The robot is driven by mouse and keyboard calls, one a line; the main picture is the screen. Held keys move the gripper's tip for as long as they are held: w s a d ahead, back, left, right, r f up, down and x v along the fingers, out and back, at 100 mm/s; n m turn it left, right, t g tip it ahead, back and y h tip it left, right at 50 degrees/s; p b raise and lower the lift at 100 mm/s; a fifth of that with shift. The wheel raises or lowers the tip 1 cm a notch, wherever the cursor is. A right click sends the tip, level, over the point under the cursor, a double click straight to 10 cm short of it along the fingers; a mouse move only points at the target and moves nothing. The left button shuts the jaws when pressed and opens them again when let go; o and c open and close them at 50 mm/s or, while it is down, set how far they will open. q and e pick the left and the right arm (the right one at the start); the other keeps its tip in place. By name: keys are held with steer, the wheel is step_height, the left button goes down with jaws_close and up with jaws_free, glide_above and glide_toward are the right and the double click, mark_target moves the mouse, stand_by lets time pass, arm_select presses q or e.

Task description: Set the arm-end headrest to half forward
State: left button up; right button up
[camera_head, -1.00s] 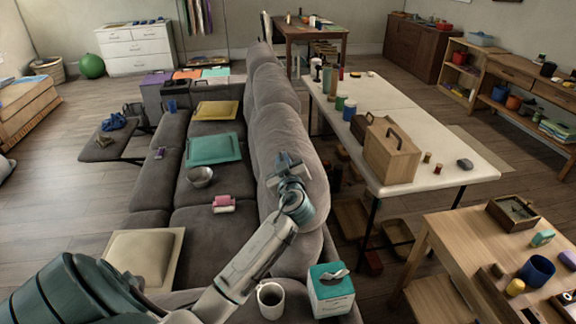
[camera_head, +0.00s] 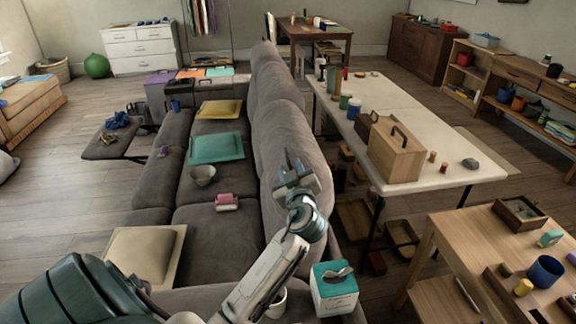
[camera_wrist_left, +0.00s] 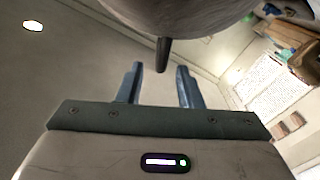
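The grey sofa's near backrest section, taken as the arm-end headrest (camera_head: 290,130), is a tall rounded cushion standing in the head view. My left gripper (camera_head: 295,163) is in front of this cushion, fingers pointing up and away. In the left wrist view, the gripper (camera_wrist_left: 160,70) is open, its two blue fingers well apart. A dark tapered peg (camera_wrist_left: 163,52) hangs between them from a grey rounded form (camera_wrist_left: 180,12) at the top, which looks like the cushion's underside. Neither finger visibly touches the peg. The headrest's exact tilt is hard to tell. My right gripper is not in view.
A bowl (camera_head: 203,176) and a pink item (camera_head: 227,202) are on the seats. A white table (camera_head: 440,170) with a wooden box (camera_head: 396,150) stands behind the sofa.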

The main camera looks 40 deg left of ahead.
arm_select(q)
steer(key=shift+b+v, duration=0.55)
steer(key=shift+v, duration=1.75)
